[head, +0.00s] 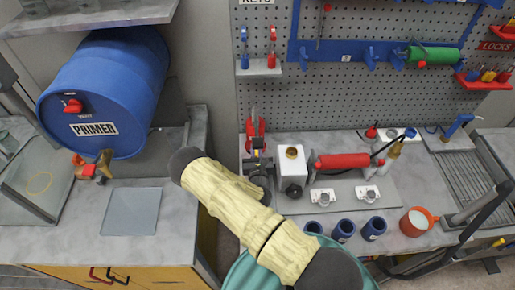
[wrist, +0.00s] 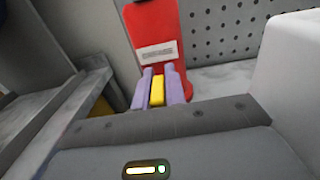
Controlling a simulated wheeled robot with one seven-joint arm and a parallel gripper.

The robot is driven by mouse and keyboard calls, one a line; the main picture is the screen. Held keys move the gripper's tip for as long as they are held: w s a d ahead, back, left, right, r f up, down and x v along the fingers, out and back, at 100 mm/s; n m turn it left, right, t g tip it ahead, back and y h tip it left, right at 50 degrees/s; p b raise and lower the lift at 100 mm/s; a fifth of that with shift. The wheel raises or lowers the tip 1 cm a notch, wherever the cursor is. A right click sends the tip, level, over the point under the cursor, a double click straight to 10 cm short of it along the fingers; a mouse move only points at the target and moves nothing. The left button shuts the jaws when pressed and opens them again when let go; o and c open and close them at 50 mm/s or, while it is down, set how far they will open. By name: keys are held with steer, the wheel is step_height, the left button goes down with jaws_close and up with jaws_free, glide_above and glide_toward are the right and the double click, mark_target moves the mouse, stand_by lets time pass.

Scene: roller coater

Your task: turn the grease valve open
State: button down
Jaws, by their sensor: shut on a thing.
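The grease valve shows in the wrist view as a red body (wrist: 157,28) with a pale label that seems to read GREASE. A yellow handle (wrist: 157,92) stands in front of it. My gripper (wrist: 159,72) has its two lavender fingers on either side of this handle, shut on it. In the head view the red grease unit (head: 254,132) stands at the left end of the right bench, against the pegboard. My gripper (head: 258,162) is just in front of it there, partly hidden by my arm. The handle's exact angle is hard to tell.
A white block-shaped unit (head: 291,163) stands close on the right of my gripper; a red roller (head: 343,160) lies beyond it. Several blue cups (head: 343,231) stand in front. A blue PRIMER drum (head: 105,92) is at left. A gap separates the two benches.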

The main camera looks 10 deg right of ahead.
steer(key=shift+s+f, duration=0.1)
steer(key=c, duration=1.5)
jaws_free()
steer(key=shift+s, duration=0.1)
steer(key=s+b, duration=0.1)
steer(key=s, duration=0.2)
steer(key=s+a+b, duration=0.1)
steer(key=s+b, duration=0.1)
steer(key=s, duration=0.2)
steer(key=s+a+b, duration=0.1)
steer(key=s, duration=0.2)
steer(key=shift+s, duration=0.35)
steer(key=shift+s+a, duration=0.15)
steer(key=shift+s, duration=0.35)
steer(key=shift+r, duration=0.2)
